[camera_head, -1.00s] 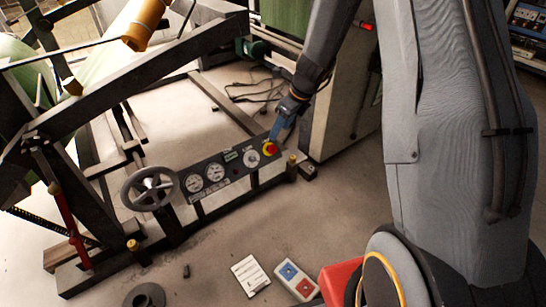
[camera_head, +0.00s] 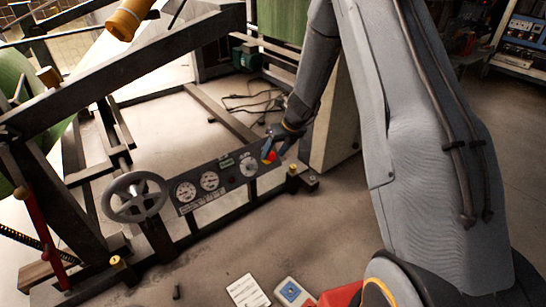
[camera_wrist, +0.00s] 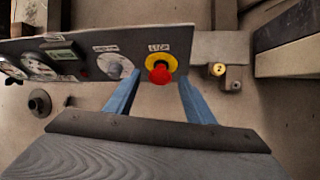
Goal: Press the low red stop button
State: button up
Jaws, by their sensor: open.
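The red stop button (camera_wrist: 160,74) sits on a yellow round base at the end of a dark gauge panel (camera_wrist: 140,42), beside a small label. In the head view the stop button (camera_head: 269,157) is at the panel's right end, partly covered by my gripper. My gripper (camera_head: 276,153) is at the button, with the arm reaching down from above. In the wrist view my gripper (camera_wrist: 160,88) is open, its two blue fingers apart on either side of the red button, with nothing between them gripped. I cannot tell whether the fingers touch the panel.
A handwheel (camera_head: 138,197) stands left of the panel's gauges. A brass-topped post (camera_head: 292,172) is just right of the button. Cables (camera_head: 250,100) lie on the floor behind. A white sheet (camera_head: 247,291) and a box with a blue button (camera_head: 291,291) lie on the floor in front.

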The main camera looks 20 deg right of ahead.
jog(key=shift+w+a+f, duration=0.15)
jog(key=shift+w+f, duration=0.05)
jog(key=shift+f, duration=0.3)
